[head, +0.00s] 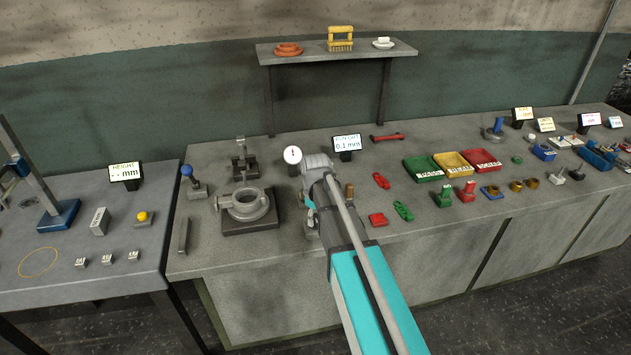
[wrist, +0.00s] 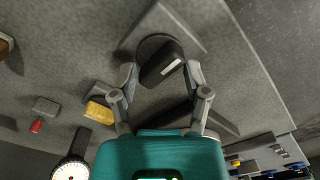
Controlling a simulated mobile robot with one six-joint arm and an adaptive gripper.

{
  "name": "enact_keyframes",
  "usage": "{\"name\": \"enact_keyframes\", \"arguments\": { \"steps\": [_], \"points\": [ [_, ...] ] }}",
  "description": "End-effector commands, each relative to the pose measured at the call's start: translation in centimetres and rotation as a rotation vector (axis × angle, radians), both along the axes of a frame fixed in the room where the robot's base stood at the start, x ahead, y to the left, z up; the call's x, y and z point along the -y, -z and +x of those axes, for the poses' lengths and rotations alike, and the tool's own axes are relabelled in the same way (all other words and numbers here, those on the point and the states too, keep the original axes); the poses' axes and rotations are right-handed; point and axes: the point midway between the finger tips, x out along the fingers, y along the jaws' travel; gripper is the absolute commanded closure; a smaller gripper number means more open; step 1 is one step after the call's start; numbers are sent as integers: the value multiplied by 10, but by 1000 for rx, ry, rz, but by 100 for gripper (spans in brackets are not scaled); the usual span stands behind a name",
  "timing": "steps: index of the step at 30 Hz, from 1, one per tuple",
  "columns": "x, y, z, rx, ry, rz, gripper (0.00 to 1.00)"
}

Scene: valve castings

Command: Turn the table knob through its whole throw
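The table knob (wrist: 158,68) shows in the wrist view as a black bar-shaped handle with a white mark, on a round dark base over a grey plate (wrist: 191,36). The handle lies tilted, from lower left to upper right. My gripper (wrist: 161,74) is over it, with one fingertip on each side of the handle. The fingers are spread, and I see no clear firm contact. In the head view my arm and gripper hide the knob near the bench's front edge.
A valve casting (head: 232,214) on a dark plate stands left of my gripper. A dial gauge (head: 293,155) and a run-out display (head: 346,143) stand behind. Red and green parts (head: 403,211) lie to the right. The bench's front strip left of the arm is mostly clear.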

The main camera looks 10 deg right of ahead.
Motion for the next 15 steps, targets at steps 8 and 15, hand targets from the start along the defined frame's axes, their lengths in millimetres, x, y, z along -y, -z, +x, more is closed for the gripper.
{"name": "enact_keyframes", "arguments": {
  "steps": [8, 15],
  "points": [
    [0, -30, 0, 0, 3, 0, 40],
    [0, -50, 0, -1, 4, -1, 40]
  ]
}}
